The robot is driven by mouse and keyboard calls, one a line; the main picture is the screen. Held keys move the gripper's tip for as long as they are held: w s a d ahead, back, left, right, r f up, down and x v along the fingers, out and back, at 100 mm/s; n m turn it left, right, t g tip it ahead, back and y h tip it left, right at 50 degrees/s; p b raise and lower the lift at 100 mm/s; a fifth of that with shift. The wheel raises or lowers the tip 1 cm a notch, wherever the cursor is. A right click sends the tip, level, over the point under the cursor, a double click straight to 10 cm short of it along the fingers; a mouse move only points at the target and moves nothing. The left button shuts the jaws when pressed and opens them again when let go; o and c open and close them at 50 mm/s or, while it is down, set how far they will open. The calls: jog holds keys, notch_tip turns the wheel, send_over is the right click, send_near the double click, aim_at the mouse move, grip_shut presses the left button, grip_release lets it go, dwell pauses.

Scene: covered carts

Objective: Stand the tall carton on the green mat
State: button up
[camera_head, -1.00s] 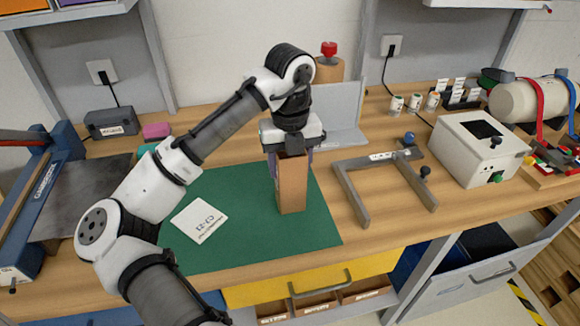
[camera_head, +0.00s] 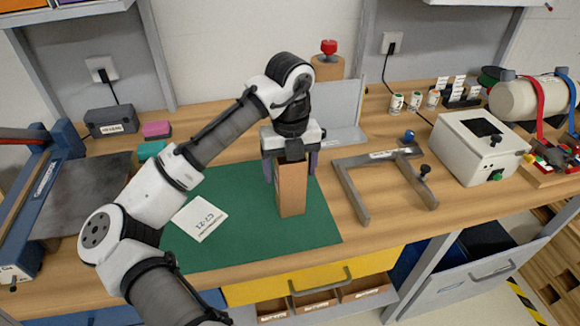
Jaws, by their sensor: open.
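The tall carton (camera_head: 291,190) is brown and stands upright on the right part of the green mat (camera_head: 250,235). My gripper (camera_head: 289,165) points down at the carton's top. Its jaws are open, with one finger to the left of the carton's upper part and the other to the right. My gripper's body hides the back of the carton's top. I cannot tell whether a finger touches the carton.
A white card (camera_head: 200,218) lies on the mat to the left of the carton. A grey square frame (camera_head: 355,190) lies just right of the mat. A white box (camera_head: 480,150) stands farther right. The mat's front middle is clear.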

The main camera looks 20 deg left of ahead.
notch_tip(320, 180, up, 12)
jog(key=shift+r+b, duration=0.2)
jog(key=shift+b, duration=0.1)
jog(key=shift+f, duration=0.1)
dwell(0.5)
